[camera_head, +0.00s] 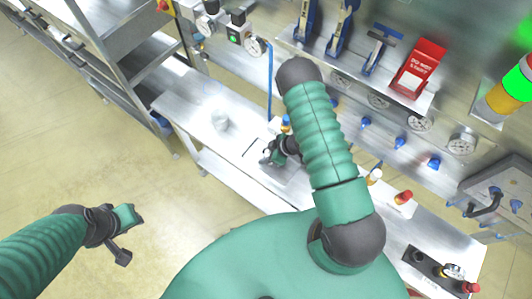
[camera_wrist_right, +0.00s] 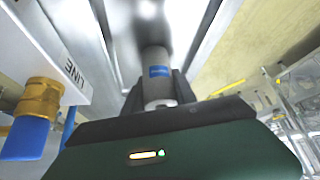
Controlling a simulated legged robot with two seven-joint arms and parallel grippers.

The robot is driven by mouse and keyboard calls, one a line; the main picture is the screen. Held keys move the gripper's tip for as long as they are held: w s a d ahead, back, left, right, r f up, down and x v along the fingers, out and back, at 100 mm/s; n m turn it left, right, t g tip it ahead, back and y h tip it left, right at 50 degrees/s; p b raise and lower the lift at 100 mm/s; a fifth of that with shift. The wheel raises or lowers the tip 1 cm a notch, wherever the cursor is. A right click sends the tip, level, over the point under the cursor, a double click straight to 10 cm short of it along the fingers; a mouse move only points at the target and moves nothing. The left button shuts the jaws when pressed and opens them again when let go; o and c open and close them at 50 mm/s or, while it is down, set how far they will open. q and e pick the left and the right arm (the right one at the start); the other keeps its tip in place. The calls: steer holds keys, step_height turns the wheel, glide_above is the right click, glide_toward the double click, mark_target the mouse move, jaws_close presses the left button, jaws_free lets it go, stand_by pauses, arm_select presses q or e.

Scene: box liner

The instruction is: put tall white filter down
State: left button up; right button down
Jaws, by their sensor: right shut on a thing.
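The tall white filter (camera_wrist_right: 158,62) is a pale cylinder with a blue label, seen in the right wrist view. My right gripper (camera_wrist_right: 158,92) is shut on it, with a dark finger on each side. The filter's far end points toward a blurred metal surface; I cannot tell whether it touches. In the head view my right gripper (camera_head: 270,155) is over the steel bench (camera_head: 185,98), and the filter is hard to make out there. My left gripper (camera_head: 128,232) is over the floor at the left, away from the bench; its jaw opening is unclear.
Behind the bench is a panel with gauges (camera_head: 461,144), blue valves and a red box (camera_head: 418,68). A brass fitting with a blue end (camera_wrist_right: 37,105) is close by in the wrist view.

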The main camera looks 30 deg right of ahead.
steer(key=shift+f, duration=0.15)
steer(key=c, duration=1)
jaws_free()
steer(key=shift+d, duration=0.2)
